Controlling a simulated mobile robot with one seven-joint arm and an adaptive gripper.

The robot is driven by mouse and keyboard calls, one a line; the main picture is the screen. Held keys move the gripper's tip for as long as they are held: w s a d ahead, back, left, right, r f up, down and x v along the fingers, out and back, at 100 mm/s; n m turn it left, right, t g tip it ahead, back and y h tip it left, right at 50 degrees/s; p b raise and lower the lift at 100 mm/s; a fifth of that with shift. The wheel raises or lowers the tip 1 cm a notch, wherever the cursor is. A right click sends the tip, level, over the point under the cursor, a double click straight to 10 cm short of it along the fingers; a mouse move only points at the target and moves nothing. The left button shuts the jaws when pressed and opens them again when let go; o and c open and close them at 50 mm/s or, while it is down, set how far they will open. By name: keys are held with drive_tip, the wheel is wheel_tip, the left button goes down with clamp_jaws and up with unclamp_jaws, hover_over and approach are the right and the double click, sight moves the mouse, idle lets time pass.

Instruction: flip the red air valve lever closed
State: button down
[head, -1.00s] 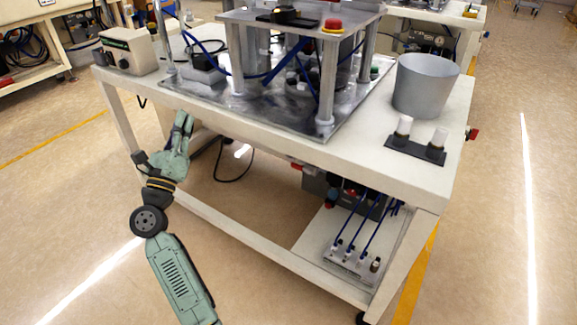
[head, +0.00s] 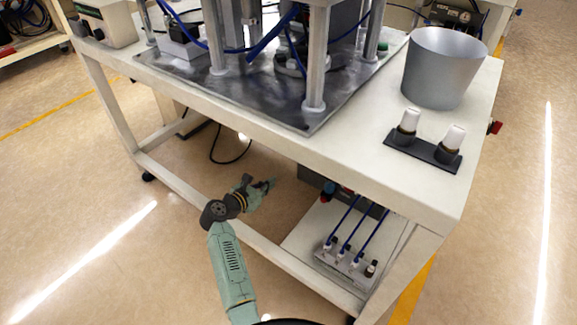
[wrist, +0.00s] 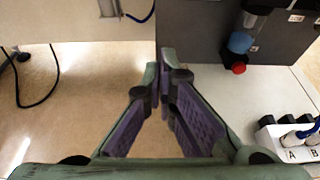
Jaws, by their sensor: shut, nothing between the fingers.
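A dark box (head: 312,180) stands on the lower shelf under the table. On its face, a blue round part with a red end shows in the wrist view (wrist: 238,69); I cannot tell whether this red piece is the valve lever or how it is turned. The blue part (head: 327,191) is small in the head view. A small red piece (head: 495,128) also sticks out at the table's right edge. My gripper (head: 272,183) is under the table's front edge, left of the box, shut and empty. In the wrist view its fingertips (wrist: 165,70) are left of the red end, apart from it.
The tabletop (head: 340,150) overhangs my gripper. A white fitting block (head: 345,262) with blue hoses stands on the lower shelf. The frame's lower rail (head: 270,247) runs in front. A grey bucket (head: 440,75) stands on top. Floor left of the box is open.

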drive_tip(key=shift+r, duration=0.1)
drive_tip(key=f+b+x, duration=0.1)
drive_tip(key=b+x, duration=0.6)
drive_tip(key=x, duration=0.3)
wheel_tip(320, 180, up, 5)
drive_tip(key=p, duration=0.2)
drive_tip(key=shift+p, duration=0.4)
drive_tip(key=shift+a+r, duration=0.1)
drive_tip(key=shift+a, duration=0.1)
